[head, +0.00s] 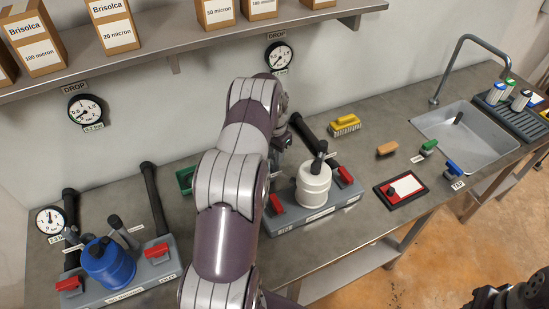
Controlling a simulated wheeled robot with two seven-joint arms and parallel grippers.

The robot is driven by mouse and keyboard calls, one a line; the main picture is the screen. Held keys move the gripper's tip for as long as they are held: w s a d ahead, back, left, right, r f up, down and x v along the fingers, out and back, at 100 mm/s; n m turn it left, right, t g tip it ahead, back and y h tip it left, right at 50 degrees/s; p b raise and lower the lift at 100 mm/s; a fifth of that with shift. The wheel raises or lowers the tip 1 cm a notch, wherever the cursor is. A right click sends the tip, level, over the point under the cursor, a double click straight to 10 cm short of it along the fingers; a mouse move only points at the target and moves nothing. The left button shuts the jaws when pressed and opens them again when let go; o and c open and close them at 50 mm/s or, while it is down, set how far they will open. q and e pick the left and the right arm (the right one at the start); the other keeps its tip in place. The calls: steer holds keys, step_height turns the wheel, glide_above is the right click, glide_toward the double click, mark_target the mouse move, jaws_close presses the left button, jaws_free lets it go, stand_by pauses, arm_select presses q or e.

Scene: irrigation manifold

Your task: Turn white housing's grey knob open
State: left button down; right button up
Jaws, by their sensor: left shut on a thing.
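The white housing (313,187) stands upright on a grey base (318,216) on the bench. Red handles (346,175) sit on the base at both sides of it. A dark upright handle (318,160) rises behind its top. My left gripper (281,145) is behind and left of the white housing, at its pipework, and is shut on what seems to be the grey knob, which my gripper and arm mostly hide. I cannot tell how far the knob is turned. My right gripper (510,296) is at the bottom right corner, partly cut off, away from the bench.
A blue housing (108,263) with red handles stands at the left. Gauges (279,56) hang on the wall under a shelf (180,41) of boxes. A yellow brush (345,125), a red-edged tray (401,189) and a sink (466,133) are to the right.

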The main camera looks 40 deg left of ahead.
arm_select(q)
steer(key=m+b, duration=0.1)
steer(key=m, duration=0.3)
steer(key=shift+m+b, duration=0.3)
steer(key=shift+b, duration=0.05)
steer(key=shift+w+m+b, duration=0.1)
steer(key=shift+m+b, duration=0.4)
steer(key=shift+m, duration=1.4)
steer(key=shift+r, duration=0.1)
steer(key=c, duration=0.8)
jaws_free()
